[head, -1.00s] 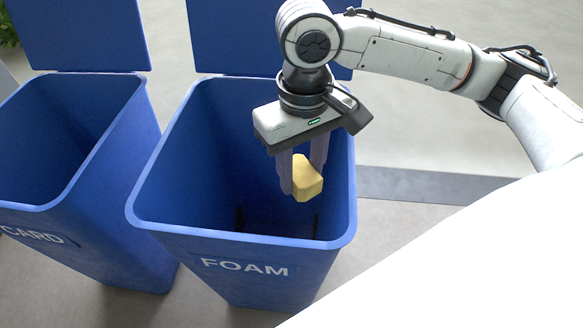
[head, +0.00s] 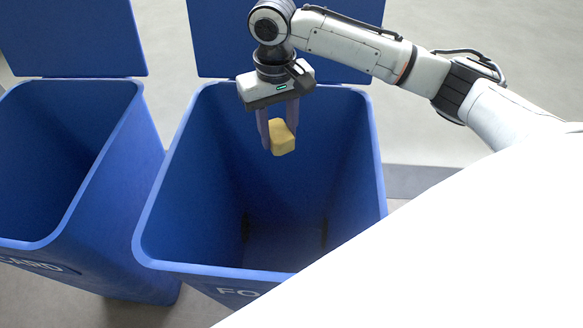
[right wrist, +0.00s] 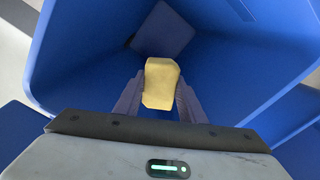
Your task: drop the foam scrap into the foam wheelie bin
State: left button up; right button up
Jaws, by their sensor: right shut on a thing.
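The foam scrap (head: 283,138) is a small yellow block. My right gripper (head: 278,140) is shut on it, fingers pointing down, over the open mouth of the foam wheelie bin (head: 150,215). In the right wrist view the foam scrap (right wrist: 161,84) sits between the two fingers, with the blue inside of the bin (right wrist: 80,60) around and below it. The bin is blue, its lid (head: 215,40) is swung open at the back, and its label is partly hidden by a white part of me. My left gripper is not in view.
A second blue bin (head: 150,160), with a partly cut-off label, stands to the left with its lid (head: 70,35) open. A narrow gap separates the two bins. Grey floor (head: 460,110) shows behind and to the right.

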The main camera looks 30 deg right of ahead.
jog(key=shift+f, duration=2.35)
jog(key=o, duration=1.1)
notch_tip(320, 180, up, 10)
jog(key=shift+r, duration=0.2)
